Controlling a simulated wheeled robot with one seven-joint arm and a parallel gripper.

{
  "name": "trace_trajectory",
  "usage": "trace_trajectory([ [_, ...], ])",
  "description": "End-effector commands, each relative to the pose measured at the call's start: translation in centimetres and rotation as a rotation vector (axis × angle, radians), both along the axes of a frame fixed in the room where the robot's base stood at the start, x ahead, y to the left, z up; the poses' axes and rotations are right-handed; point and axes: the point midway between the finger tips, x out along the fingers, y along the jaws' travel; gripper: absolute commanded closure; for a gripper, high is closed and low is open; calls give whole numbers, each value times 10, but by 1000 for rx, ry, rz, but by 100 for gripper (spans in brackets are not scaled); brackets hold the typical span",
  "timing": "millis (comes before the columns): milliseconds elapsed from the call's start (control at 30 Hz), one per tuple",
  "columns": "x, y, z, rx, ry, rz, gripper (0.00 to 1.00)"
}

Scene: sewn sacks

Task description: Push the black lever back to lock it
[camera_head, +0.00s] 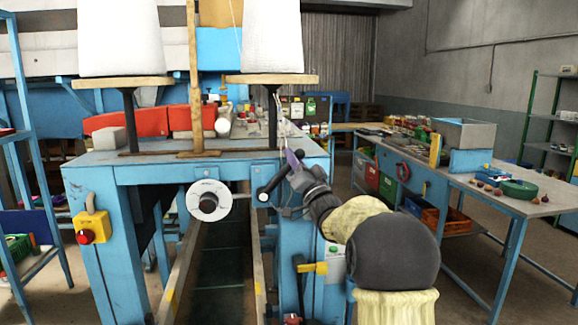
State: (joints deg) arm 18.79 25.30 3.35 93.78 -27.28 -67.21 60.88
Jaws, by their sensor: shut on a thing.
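The black lever (271,184) is on the front right of the blue machine frame. It slants up and right from a round pivot with a pale centre. My gripper (295,168) is at the lever's upper end, reaching in from the lower right. It is shut on a small purple piece (292,158) that sticks out at its fingertips. The fingers overlap the lever's top in this view, and I cannot tell whether they touch it. My wrist hides part of the frame behind it.
A round white dial with a black knob (208,201) is left of the lever. A yellow handle (313,267) projects below my gripper. Two white sacks (119,38) (271,36) stand on wooden boards above. A blue workbench (440,170) with several small items is at right.

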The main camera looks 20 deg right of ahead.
Motion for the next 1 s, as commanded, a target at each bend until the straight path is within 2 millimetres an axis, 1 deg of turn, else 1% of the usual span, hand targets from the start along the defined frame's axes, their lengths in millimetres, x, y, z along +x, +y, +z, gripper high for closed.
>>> trace_trajectory([
  [33, -2, -3, 5, 9, -15, -4, 100],
  [433, -2, -5, 5, 16, -13, -6, 100],
  [467, -2, -5, 5, 16, -12, -7, 74],
  [533, -2, -5, 4, 16, -11, -7, 60],
  [567, -2, -5, 4, 15, -10, -7, 57],
  [867, -1, -3, 0, 13, -4, -4, 57],
  [1000, -8, -5, -6, 13, -1, -4, 57],
])
